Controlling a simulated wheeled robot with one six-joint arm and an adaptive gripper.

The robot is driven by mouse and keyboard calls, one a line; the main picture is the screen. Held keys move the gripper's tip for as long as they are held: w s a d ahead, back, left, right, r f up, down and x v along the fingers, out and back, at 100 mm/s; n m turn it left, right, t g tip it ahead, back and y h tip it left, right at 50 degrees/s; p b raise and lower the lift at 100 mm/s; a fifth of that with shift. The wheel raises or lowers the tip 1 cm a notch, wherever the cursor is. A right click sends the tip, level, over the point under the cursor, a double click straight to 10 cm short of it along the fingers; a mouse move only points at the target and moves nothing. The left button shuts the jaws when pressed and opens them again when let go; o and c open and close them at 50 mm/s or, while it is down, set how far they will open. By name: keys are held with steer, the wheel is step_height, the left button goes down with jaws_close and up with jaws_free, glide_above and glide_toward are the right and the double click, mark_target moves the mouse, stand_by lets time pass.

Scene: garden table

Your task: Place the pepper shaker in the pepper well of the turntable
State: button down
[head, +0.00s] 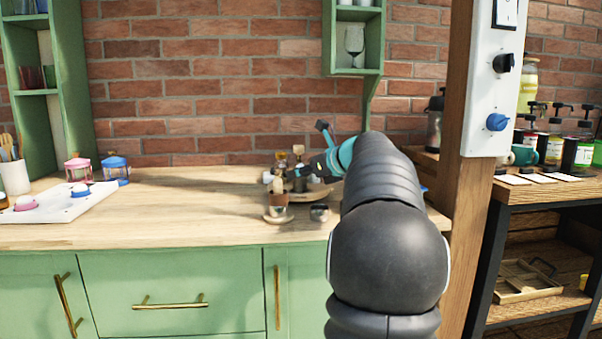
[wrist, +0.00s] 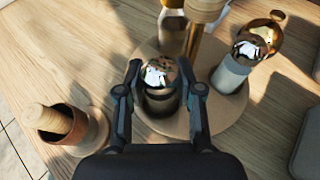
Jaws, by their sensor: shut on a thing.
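The pepper shaker (wrist: 160,75), chrome-domed with a dark body, is between the fingers of my gripper (wrist: 158,68) in the wrist view. The fingers press it from both sides. The round wooden turntable (wrist: 212,128) lies beneath and around it; the shaker appears over its near-left part. Whether its base rests in a well or hangs above is hidden. A second chrome-topped shaker with a pale body (wrist: 232,75) stands on the turntable to the right. In the head view my gripper (head: 300,182) is small among the items on the turntable (head: 318,192), partly hidden by my arm.
On the turntable, a wooden-topped post (wrist: 203,12) and a glass bottle (wrist: 172,32) stand behind the held shaker. A gold-topped container (wrist: 266,34) is at the far right. A brown-banded cup with a wooden piece (wrist: 62,124) stands at left. The counter (head: 190,205) has free room on the left.

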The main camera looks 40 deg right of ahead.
steer(key=c, duration=0.7)
jaws_free()
steer(key=shift+c, duration=0.2)
steer(key=shift+s+r, duration=0.1)
steer(key=shift+r, duration=0.05)
steer(key=v, duration=1.1)
steer(key=shift+s+r, duration=0.2)
steer(key=shift+s, duration=0.1)
